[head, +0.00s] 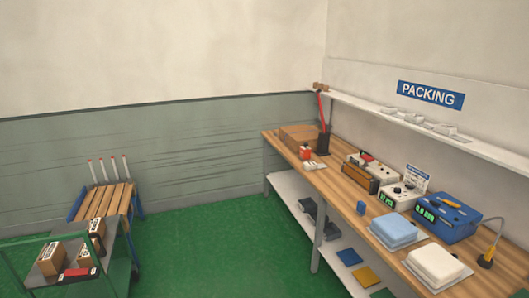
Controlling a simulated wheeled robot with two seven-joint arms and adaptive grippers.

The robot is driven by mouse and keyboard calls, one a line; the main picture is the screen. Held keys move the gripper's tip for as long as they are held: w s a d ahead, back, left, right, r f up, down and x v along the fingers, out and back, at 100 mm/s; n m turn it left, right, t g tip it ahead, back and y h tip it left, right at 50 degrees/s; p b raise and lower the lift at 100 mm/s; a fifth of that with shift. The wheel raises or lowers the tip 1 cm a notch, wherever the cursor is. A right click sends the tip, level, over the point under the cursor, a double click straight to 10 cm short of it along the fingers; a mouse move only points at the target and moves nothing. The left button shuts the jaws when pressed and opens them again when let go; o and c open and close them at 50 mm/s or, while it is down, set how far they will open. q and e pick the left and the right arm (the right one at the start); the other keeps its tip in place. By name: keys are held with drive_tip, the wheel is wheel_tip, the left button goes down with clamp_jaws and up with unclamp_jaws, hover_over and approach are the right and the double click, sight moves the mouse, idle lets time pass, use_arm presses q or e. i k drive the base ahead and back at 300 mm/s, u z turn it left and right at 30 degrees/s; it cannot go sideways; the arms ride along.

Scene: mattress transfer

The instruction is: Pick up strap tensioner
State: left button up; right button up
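No item in the head view can be named the strap tensioner with certainty. A tall dark tool with a red handle (323,125) stands upright at the far end of the wooden packing bench (343,200). A small red-and-white item (305,152) sits on the bench just left of and nearer than it. A red-topped device (367,158) sits further along the bench. A small red item (78,272) lies on the cart at lower left. Neither of my grippers shows.
The green cart (62,262) at lower left carries several cardboard boxes. A slatted wooden stand (103,201) is behind it. A blue device (446,217), a pale blue stack (393,232) and a white stack (435,265) crowd the near bench. The green floor (215,245) between is clear.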

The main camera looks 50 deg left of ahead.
sight(305, 153)
drive_tip(key=u, duration=2.15)
drive_tip(key=i, duration=1.55)
drive_tip(key=u, duration=0.35)
drive_tip(key=i, duration=1.7)
drive_tip(key=z, duration=0.7)
